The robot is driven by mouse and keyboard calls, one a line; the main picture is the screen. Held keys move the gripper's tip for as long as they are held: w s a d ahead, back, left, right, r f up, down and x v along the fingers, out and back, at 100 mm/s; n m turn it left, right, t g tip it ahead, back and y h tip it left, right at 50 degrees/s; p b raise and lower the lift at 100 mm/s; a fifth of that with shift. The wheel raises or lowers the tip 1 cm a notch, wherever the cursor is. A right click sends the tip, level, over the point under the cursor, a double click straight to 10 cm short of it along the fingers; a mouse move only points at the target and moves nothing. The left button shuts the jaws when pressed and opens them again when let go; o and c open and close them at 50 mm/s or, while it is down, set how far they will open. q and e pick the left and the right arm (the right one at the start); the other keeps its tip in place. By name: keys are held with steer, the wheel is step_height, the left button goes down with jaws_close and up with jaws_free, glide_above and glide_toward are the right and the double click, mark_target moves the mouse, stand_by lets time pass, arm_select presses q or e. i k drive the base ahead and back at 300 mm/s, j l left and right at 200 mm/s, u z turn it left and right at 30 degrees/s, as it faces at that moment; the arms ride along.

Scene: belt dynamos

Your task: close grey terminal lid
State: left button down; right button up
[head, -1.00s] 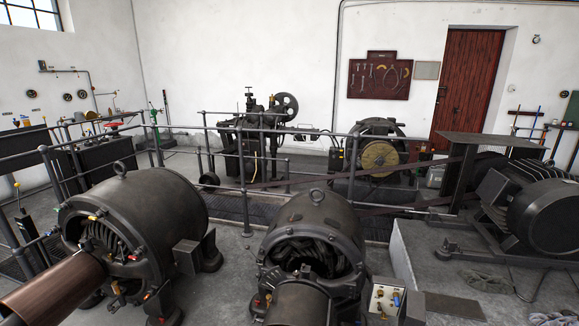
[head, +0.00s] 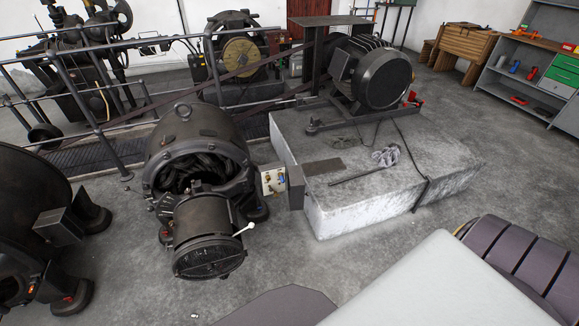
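An open terminal box (head: 272,181) shows on the right side of the middle dynamo (head: 194,135). Its pale panel carries small yellow and blue parts. A grey lid (head: 296,187) stands swung out at the box's right edge, so the panel is uncovered. Neither of my grippers shows in the head view, so I cannot tell their states or where they are relative to the lid.
A concrete plinth (head: 345,205) bearing a finned motor (head: 372,75) stands right of the box. A rod-like white handle (head: 244,229) sticks out from the dynamo's front end. A railing (head: 130,110) runs behind. Grey floor (head: 285,265) is clear before the box.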

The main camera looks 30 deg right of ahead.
mark_target(296, 180)
steer(key=k+l+z, duration=0.15)
steer(key=l, duration=0.45)
steer(key=k+l+z, duration=0.15)
steer(key=l, duration=0.5)
steer(key=l+z, duration=0.15)
steer(key=l, duration=0.5)
